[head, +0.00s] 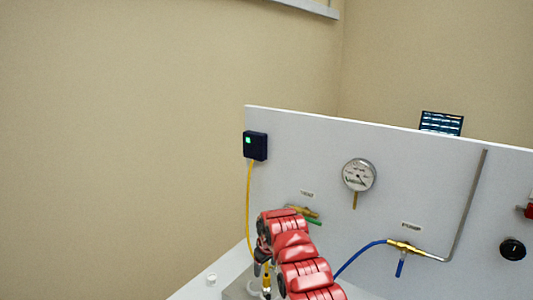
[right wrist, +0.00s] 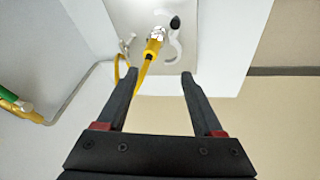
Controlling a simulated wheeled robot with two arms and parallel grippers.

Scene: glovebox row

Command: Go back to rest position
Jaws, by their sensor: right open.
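My right gripper shows in the right wrist view (right wrist: 159,76), with its two dark fingers spread apart and nothing clamped between them. A brass connector (right wrist: 153,43) with a yellow cable (right wrist: 143,72) lies beyond the fingertips, and the cable appears between the fingers in the picture. I cannot tell how far it is from them. In the head view my red right arm comes up from the bottom centre and hides most of its gripper. My left gripper is in neither view.
A white upright panel (head: 310,140) carries a dark box with a green light (head: 255,146), a round gauge (head: 358,175), a bent grey pipe (head: 466,205) and a blue hose (head: 362,256). A small white cap (head: 211,279) stands on the white bench left of my arm.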

